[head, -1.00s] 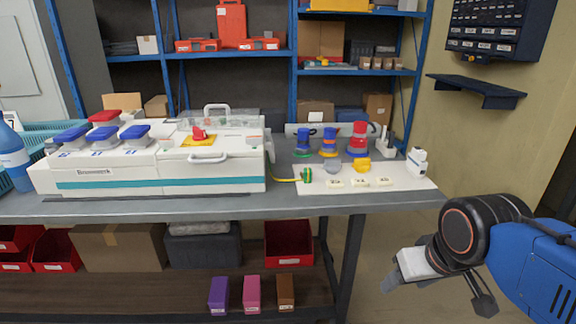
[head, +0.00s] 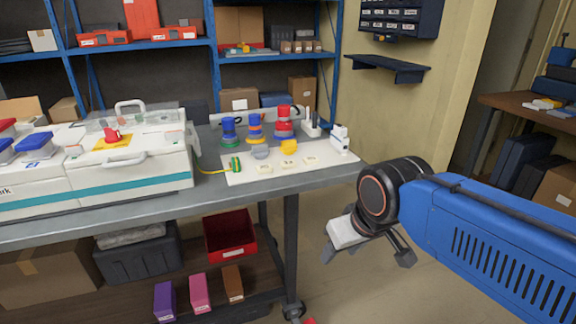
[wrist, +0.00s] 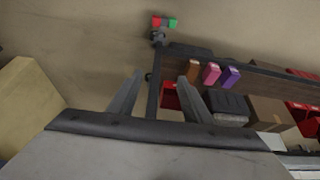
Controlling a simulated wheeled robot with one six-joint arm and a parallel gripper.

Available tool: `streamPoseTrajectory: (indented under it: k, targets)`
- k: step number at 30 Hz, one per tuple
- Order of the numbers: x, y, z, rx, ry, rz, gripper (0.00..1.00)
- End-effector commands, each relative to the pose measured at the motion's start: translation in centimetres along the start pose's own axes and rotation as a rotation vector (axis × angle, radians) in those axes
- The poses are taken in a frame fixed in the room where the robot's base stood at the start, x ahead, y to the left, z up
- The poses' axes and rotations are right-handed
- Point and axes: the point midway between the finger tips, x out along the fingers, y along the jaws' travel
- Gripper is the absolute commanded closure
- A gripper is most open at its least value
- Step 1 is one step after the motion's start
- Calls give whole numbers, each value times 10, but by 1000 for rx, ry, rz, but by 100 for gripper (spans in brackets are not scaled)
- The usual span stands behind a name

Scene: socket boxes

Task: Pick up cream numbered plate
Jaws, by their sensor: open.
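Several small cream plates lie in a row on a white mat near the table's front right edge in the head view: one at left (head: 265,168), one in the middle (head: 289,161) and one at right (head: 311,159). They carry dark marks too small to read. My gripper (head: 366,254) is open and empty, off the table's right end and lower than the tabletop. In the wrist view, my open gripper (wrist: 160,78) points down at the floor and lower shelf. No cream plate shows there.
The white mat (head: 240,177) also holds a green connector (head: 235,164), a yellow piece (head: 289,147) and a white device (head: 340,138). Blue and red plugs (head: 284,122) stand behind. A large white case (head: 140,165) fills the left.

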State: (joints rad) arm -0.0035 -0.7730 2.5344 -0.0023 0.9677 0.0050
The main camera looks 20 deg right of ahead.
Motion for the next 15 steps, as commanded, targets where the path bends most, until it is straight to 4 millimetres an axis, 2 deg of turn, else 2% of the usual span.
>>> streamPoseTrajectory:
  k: [5, 15]
  targets:
    - [-14, -1, -24, 75, -31, 10, 55]
    - [-64, -9, -124, 436, -143, 116, 55]
